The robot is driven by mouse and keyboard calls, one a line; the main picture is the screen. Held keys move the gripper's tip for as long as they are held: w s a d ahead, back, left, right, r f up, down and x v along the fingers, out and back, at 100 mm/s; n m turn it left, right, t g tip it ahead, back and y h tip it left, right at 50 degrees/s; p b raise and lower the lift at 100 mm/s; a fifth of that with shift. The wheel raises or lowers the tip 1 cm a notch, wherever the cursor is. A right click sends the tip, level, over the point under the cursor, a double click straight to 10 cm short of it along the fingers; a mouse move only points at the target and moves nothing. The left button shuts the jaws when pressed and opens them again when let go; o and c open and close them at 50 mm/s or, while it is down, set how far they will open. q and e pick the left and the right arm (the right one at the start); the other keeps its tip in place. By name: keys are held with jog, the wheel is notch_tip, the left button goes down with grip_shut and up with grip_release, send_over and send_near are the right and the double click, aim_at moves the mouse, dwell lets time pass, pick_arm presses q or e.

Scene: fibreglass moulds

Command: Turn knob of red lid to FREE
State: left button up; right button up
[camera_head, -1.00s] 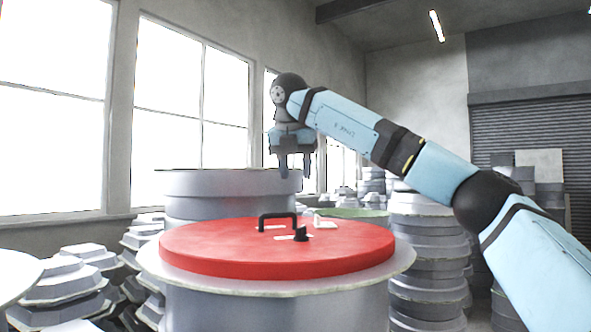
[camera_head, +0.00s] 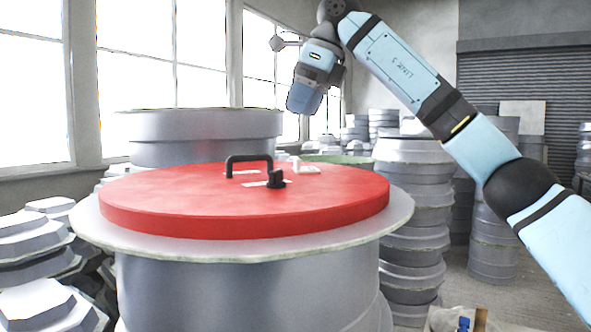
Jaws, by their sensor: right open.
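The red lid (camera_head: 180,205) lies flat on a grey round mould. A small black knob (camera_head: 275,181) stands on the lid over a pale label strip (camera_head: 251,184); its lettering is too small to read. A black bar handle (camera_head: 247,160) is behind and left of the knob, and a small white fitting (camera_head: 305,167) is behind and right. My right gripper (camera_head: 305,97) is in the air above and behind the lid, apart from everything. It is tilted and open, its fingers hard to make out. The left gripper is not in view.
The mould's pale flange (camera_head: 400,212) sticks out around the lid. Another grey round mould (camera_head: 200,128) stands close behind on the left. Stacked moulds (camera_head: 412,240) stand on the right, more (camera_head: 45,265) on the left. The air above the lid is free.

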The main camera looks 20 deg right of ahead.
send_near(277, 170)
jog(key=f, duration=0.1)
jog(key=x, duration=0.4)
jog(key=p+x, duration=0.1)
jog(key=x, duration=0.2)
jog(key=shift+a+f, duration=0.3)
jog(key=shift+a, duration=0.05)
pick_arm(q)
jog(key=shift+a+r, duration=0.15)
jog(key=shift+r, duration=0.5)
pick_arm(e)
jog(key=shift+a+f, duration=0.1)
jog(key=shift+f, duration=0.45)
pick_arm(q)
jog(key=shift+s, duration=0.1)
